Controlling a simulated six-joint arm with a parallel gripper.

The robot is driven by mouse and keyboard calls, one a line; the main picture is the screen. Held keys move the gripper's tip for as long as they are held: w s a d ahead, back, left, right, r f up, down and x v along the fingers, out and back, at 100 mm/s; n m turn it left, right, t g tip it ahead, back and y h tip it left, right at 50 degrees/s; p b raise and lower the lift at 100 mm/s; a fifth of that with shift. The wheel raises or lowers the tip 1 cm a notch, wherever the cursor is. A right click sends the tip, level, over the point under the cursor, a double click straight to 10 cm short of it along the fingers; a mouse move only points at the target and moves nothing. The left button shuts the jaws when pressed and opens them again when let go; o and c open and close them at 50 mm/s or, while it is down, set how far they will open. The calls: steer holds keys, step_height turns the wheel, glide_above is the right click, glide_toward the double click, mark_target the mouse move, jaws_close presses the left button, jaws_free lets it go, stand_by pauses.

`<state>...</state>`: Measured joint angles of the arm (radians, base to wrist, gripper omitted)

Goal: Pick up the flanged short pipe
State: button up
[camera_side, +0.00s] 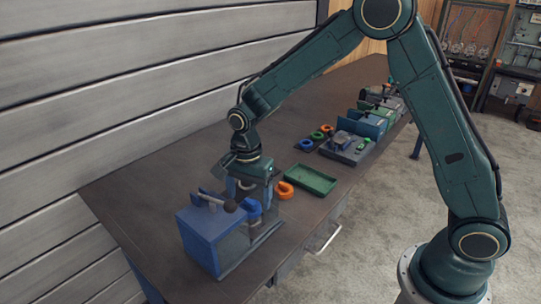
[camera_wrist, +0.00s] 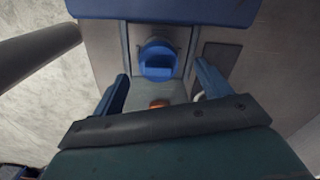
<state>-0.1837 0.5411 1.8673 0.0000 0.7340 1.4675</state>
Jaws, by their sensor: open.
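No piece is plainly recognizable as the flanged short pipe. A blue round piece (camera_wrist: 158,60) with a raised middle sits in the grey channel of the blue vise-like fixture; it also shows in the side view (camera_side: 253,208). The blue piece lies beyond the fingertips. A small orange part (camera_wrist: 159,103) shows between the fingers, mostly hidden by my gripper body. A pale curved edge (camera_wrist: 198,97) shows by the right finger.
The blue fixture (camera_side: 203,240) with a dark handle (camera_side: 215,201) stands at the table's near end. Coloured rings and more fixtures (camera_side: 347,147) stand farther back. The table's left side (camera_side: 160,185) is clear.

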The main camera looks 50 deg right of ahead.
mark_target(251, 214)
steer(key=shift+f, duration=0.2)
steer(key=shift+s+a+f, duration=0.1)
steer(key=shift+f, duration=2.35)
steer(key=shift+c, duration=0.3)
steer(key=c, duration=1)
